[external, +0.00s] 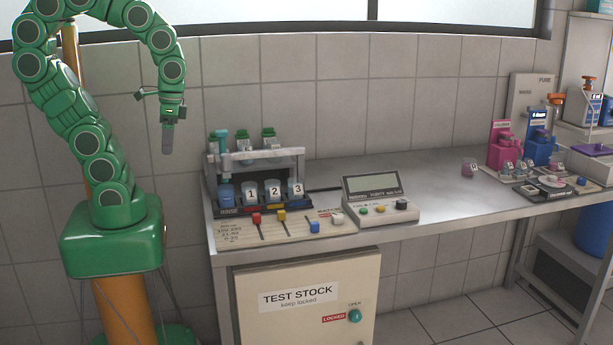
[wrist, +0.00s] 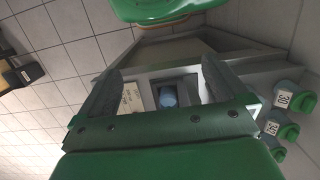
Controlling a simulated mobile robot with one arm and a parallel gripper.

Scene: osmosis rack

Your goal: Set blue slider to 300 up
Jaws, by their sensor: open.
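The blue slider (external: 314,226) sits on the slanted front panel (external: 268,232) of the rack, right of the red slider (external: 257,218) and yellow slider (external: 281,215). It is nearer the panel's front edge than those two. The scale marks are too small to read. My gripper (external: 167,138) hangs in the air, well above and left of the rack, apart from the slider. In the wrist view my gripper (wrist: 160,84) is open and empty. A blue round part (wrist: 168,97) shows below between the fingers; I cannot tell which part it is.
A display box (external: 380,198) stands right of the panel. A cabinet (external: 305,295) is below. The middle of the bench (external: 435,190) is clear.

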